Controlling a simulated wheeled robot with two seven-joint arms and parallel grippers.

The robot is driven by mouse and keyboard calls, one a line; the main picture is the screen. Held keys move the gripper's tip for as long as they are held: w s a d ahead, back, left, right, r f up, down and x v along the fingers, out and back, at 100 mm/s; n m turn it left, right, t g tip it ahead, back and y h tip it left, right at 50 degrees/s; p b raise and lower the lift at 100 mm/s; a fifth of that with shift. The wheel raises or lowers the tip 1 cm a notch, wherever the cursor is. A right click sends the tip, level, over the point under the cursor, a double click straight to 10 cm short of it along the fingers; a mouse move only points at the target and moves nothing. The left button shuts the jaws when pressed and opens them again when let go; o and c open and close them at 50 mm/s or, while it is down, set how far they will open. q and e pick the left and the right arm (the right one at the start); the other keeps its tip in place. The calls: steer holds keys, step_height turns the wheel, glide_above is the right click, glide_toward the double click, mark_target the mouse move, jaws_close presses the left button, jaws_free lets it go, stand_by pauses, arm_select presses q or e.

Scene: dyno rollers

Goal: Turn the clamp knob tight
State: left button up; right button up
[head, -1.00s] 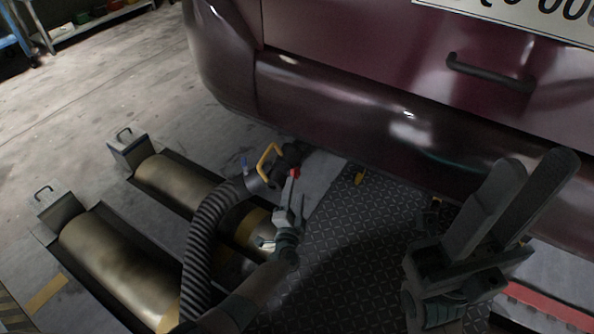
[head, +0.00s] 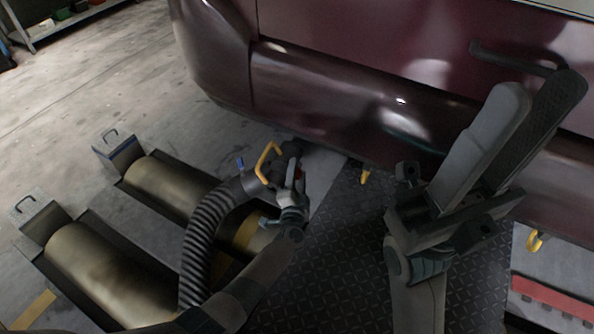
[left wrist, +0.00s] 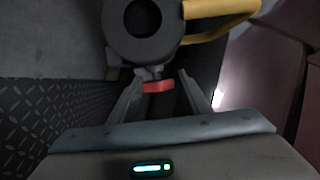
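The red clamp knob (left wrist: 158,86) sits below the round dark nozzle end (left wrist: 143,18) in the left wrist view. My left gripper (left wrist: 160,73) has its fingers apart on either side of the knob, with small gaps seeming to show, so it looks open around it. In the head view my left gripper (head: 294,172) is at the hose nozzle with the yellow handle (head: 266,160), and the knob is mostly hidden there.
A dark red car (head: 330,85) stands across the back. A ribbed hose (head: 203,235) runs down from the nozzle. Two brass-coloured rollers (head: 95,270) lie at the left. The chequered plate (head: 345,265) between my arms is clear.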

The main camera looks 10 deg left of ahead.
arm_select(q)
steer(key=c, duration=0.6)
steer(key=shift+r+p, duration=0.1)
steer(key=shift+p, duration=0.25)
